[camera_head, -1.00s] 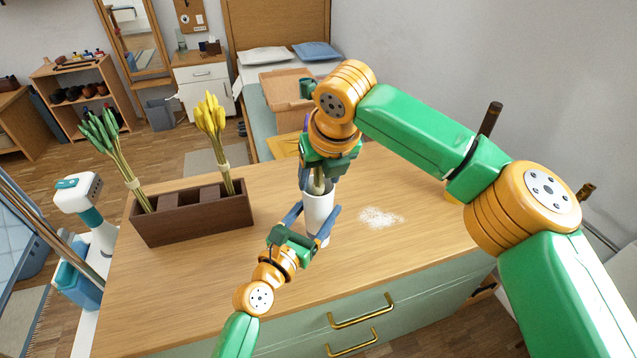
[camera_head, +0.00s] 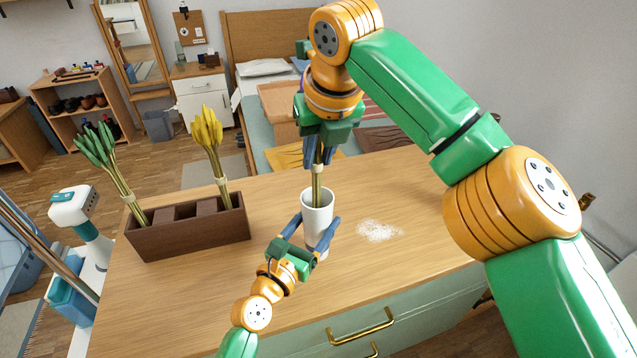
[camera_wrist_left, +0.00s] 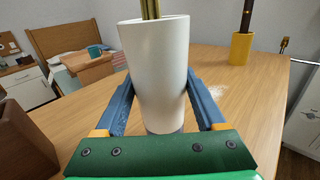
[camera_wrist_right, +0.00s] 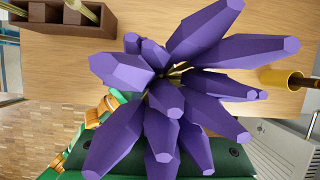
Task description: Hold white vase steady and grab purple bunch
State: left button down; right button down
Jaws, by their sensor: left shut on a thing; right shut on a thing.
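The white vase (camera_head: 317,212) stands upright on the wooden table. My left gripper (camera_head: 311,236) is shut on its lower body, one finger on each side, as the left wrist view (camera_wrist_left: 158,75) also shows. My right gripper (camera_head: 317,160) is shut on the stems of the purple bunch (camera_wrist_right: 185,95), above the vase. The tan stems (camera_head: 317,190) reach down into the vase mouth. The purple heads fill the right wrist view and hide the right fingertips there.
A dark brown box with compartments (camera_head: 188,238) stands at the left and holds a green bunch (camera_head: 108,160) and a yellow bunch (camera_head: 210,145). White grains (camera_head: 378,230) lie right of the vase. A yellow cup (camera_wrist_left: 240,48) with a dark item stands farther right.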

pick_arm(q)
jog(key=shift+f, duration=0.2)
pick_arm(e)
jog(key=shift+r, duration=1)
pick_arm(q)
jog(key=shift+c, duration=1.8)
grip_release()
jog(key=o, duration=0.3)
jog(key=shift+o, duration=0.3)
pick_arm(e)
jog(key=shift+w+f, duration=0.1)
